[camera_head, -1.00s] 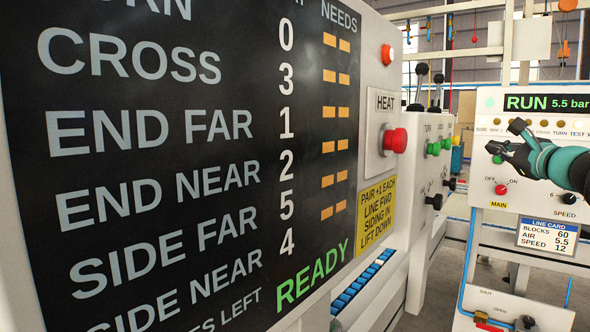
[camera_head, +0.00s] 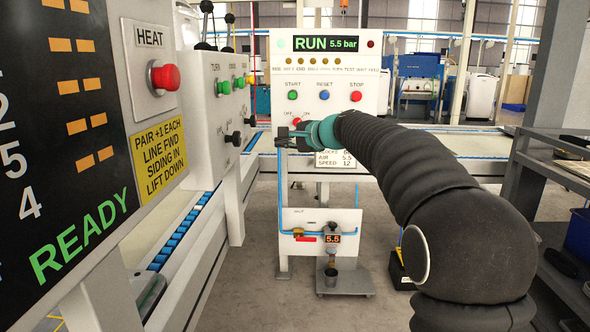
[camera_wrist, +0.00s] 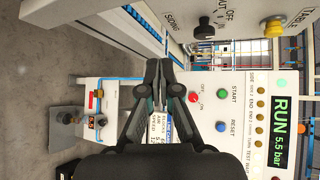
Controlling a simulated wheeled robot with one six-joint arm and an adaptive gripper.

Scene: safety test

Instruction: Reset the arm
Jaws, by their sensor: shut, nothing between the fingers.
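My arm reaches in from the right in the head view, and my gripper (camera_head: 284,137) is at its end, in front of the lower part of the run panel (camera_head: 278,84). In the wrist view, the two dark fingers of my gripper (camera_wrist: 158,66) come together at their tips with nothing between them. The gripper appears free in the air. It overlaps the panel in the picture, partly hiding the switch row and the line card (camera_head: 335,159). I cannot tell how far it is from the panel.
A board with a red HEAT button (camera_head: 163,76) stands close at the left. A control box with black knobs (camera_head: 236,138) is behind it. Grey shelving (camera_head: 545,150) is at the right.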

